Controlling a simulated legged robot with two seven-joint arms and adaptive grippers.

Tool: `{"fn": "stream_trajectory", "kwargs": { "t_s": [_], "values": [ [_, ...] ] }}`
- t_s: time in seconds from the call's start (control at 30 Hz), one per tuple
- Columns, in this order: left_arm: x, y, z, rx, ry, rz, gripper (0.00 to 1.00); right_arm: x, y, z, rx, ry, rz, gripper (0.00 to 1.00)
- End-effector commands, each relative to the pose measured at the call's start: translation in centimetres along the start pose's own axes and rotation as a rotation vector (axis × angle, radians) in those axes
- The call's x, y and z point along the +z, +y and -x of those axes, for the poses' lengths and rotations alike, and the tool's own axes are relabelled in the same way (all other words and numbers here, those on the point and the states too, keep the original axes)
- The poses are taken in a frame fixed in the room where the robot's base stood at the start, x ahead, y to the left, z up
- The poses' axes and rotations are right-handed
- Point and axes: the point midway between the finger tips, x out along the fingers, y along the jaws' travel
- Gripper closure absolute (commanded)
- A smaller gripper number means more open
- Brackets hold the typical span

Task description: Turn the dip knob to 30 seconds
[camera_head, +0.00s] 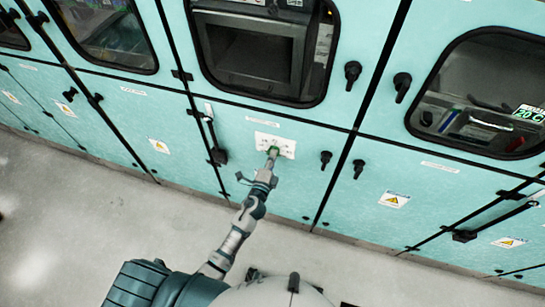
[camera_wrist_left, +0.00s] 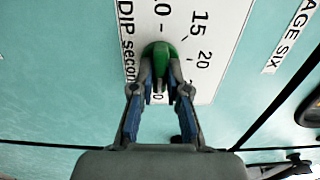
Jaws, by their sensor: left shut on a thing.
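The dip knob (camera_wrist_left: 158,48) is green and round-topped. It sits on a white dial plate (camera_head: 262,138) on the teal cabinet front. In the left wrist view the plate (camera_wrist_left: 225,45) carries the numbers 10, 15 and 20 and rotated text reading "DIP secon…". Other markings are partly hidden behind my fingers. My left gripper (camera_wrist_left: 159,85) is shut on the knob, one finger on each side. In the head view the left gripper (camera_head: 272,155) reaches the plate. I cannot tell which number the knob points to. My right gripper is not in view.
Black door latches (camera_head: 326,159) stand out from the cabinet right of the plate. A black handle (camera_head: 217,155) is on its left. Windows (camera_head: 260,50) are above. The grey floor (camera_head: 60,220) in front is clear.

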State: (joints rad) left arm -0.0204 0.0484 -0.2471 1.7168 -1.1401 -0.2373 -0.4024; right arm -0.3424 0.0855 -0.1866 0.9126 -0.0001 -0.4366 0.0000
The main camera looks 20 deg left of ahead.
Motion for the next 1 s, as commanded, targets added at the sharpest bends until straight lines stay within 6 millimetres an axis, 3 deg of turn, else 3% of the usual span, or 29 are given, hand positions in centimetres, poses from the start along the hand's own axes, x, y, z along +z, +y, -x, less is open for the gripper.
{"fn": "stream_trajectory", "kwargs": {
  "t_s": [0.5, 0.53, 0.6, 0.8, 1.0],
  "values": [
    [-0.1, 0.1, 0.0, 0.001, 0.002, -0.019, 1.0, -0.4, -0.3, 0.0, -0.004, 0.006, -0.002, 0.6],
    [-0.1, 0.1, 0.0, 0.002, 0.002, -0.019, 0.78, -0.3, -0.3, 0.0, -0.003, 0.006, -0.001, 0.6],
    [-0.1, 0.1, 0.0, 0.002, 0.002, -0.019, 0.61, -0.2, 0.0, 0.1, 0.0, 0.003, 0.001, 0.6],
    [-0.1, 0.1, 0.0, 0.001, 0.001, -0.018, 0.6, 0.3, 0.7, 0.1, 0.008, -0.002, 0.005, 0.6],
    [-0.1, 0.2, 0.9, 0.003, 0.001, -0.017, 0.6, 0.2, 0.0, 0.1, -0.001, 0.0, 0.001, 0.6]
  ]
}}
